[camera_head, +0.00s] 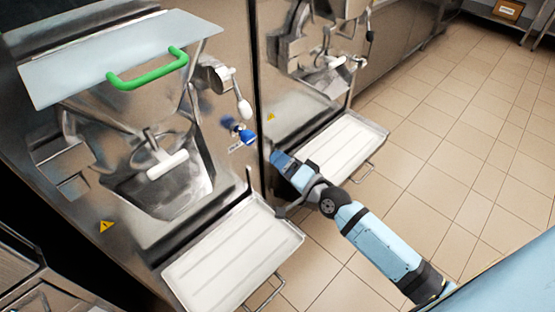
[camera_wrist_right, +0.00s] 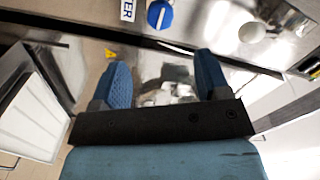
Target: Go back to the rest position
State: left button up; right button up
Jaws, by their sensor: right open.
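My right arm comes in from the lower right in the head view. My left gripper is not in view.
The left freezer has a lid with a green handle (camera_head: 150,72), a white-knobbed lever (camera_head: 244,108) and a shelf tray (camera_head: 235,255) jutting out below. The right freezer has a similar tray (camera_head: 345,145), close to my right arm. The tiled floor (camera_head: 470,140) to the right is clear.

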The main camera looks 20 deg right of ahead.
dwell(0.4)
jog(key=s+a+f+n+g+h+p, duration=0.1)
jog(key=s+n+p, duration=0.4)
jog(key=s, duration=0.5)
jog(key=s+a+f+n+g+h+p, duration=0.2)
jog(key=s+a+f+n+g+p, duration=0.1)
jog(key=s, duration=0.8)
jog(key=f+n+g+p, duration=0.1)
jog(key=n+g+p, duration=0.1)
jog(key=n+p, duration=0.1)
jog(key=shift+a+n, duration=0.2)
jog(key=shift+n, duration=0.3)
jog(key=shift+s, duration=0.1)
